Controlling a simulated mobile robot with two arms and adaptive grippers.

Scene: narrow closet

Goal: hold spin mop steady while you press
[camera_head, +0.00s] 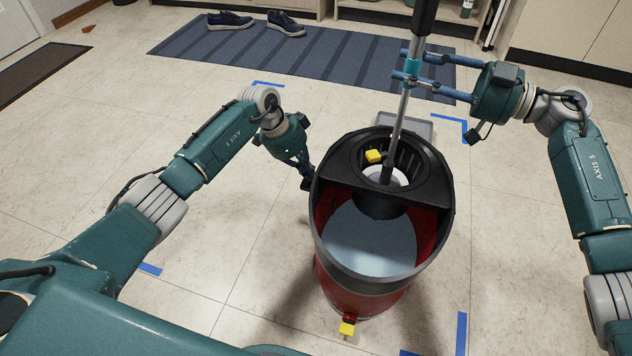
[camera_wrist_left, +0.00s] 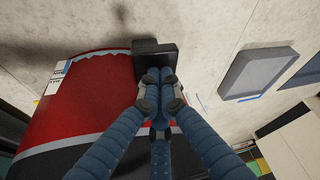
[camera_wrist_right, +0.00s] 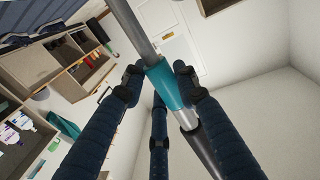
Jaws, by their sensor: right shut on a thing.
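The spin mop's grey pole (camera_head: 401,120) stands slightly tilted, its lower end in the black wringer basket (camera_head: 412,158) of a red bucket (camera_head: 352,290) holding pale water (camera_head: 368,243). My right gripper (camera_head: 410,68) is shut around the pole at its teal collar (camera_head: 412,67); the collar also shows between the fingers in the right wrist view (camera_wrist_right: 165,84). My left gripper (camera_head: 305,180) is low at the bucket's left side. In the left wrist view its fingers (camera_wrist_left: 160,85) are together, empty, right by a black pedal (camera_wrist_left: 155,58) on the bucket; contact is unclear.
A grey tray (camera_head: 405,125) lies on the floor behind the bucket. A blue striped rug (camera_head: 300,55) with dark shoes (camera_head: 285,24) lies further back. Cabinets (camera_head: 570,35) stand along the back. Blue tape marks (camera_head: 461,330) surround the bucket, with open floor at left.

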